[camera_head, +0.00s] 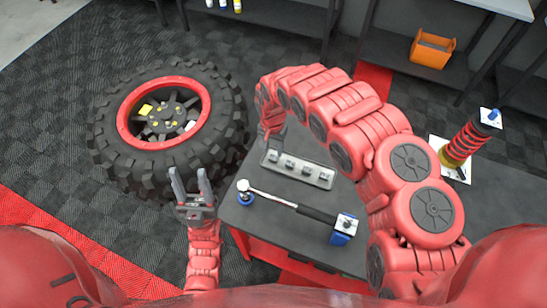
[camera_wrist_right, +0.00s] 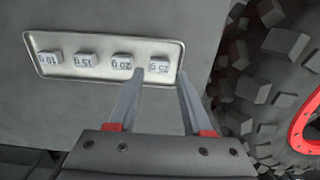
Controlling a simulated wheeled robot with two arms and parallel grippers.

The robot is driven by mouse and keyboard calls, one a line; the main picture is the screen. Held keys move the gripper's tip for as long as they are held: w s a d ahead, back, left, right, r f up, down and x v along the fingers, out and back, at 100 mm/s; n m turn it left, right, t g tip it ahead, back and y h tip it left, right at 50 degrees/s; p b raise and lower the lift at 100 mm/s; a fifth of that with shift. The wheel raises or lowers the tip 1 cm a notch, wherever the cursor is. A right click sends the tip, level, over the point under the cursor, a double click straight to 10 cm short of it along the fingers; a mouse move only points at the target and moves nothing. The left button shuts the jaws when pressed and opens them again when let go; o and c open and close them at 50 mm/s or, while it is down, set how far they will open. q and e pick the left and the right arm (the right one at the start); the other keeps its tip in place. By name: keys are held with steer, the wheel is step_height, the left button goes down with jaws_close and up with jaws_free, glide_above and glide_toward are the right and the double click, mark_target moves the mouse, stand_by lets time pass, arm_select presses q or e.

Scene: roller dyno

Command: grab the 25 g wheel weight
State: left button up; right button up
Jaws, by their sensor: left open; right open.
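The 25 g wheel weight (camera_wrist_right: 159,65) is a small grey block at the right end of a row on a shallow metal tray (camera_wrist_right: 100,73). In the head view it is the leftmost block (camera_head: 272,156) on the tray (camera_head: 297,181). My right gripper (camera_wrist_right: 161,72) is open, with its fingertips on either side of the 25 g weight in the wrist view; I cannot tell whether they touch it. In the head view my right gripper (camera_head: 268,140) is just above the tray's left end, partly hidden by my arm. My left gripper (camera_head: 187,172) is open and empty, left of the table.
The 20 g (camera_wrist_right: 122,60), 15 g (camera_wrist_right: 86,59) and 10 g (camera_wrist_right: 50,57) weights sit in the same row. A torque wrench (camera_head: 290,205) lies on the dark table (camera_head: 285,235). A large red-rimmed tyre (camera_head: 225,115) lies on the floor to the left.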

mark_target(274, 157)
steer(key=shift+w+f, duration=0.15)
steer(key=shift+f, duration=0.35)
steer(key=shift+f+p, duration=0.65)
steer(key=shift+f, duration=0.1)
steer(key=shift+w+d+f, duration=0.15)
steer(key=shift+f, duration=0.65)
steer(key=shift+w+f, duration=0.1)
steer(key=shift+f, duration=0.55)
steer(key=shift+c, duration=0.2)
jaws_close()
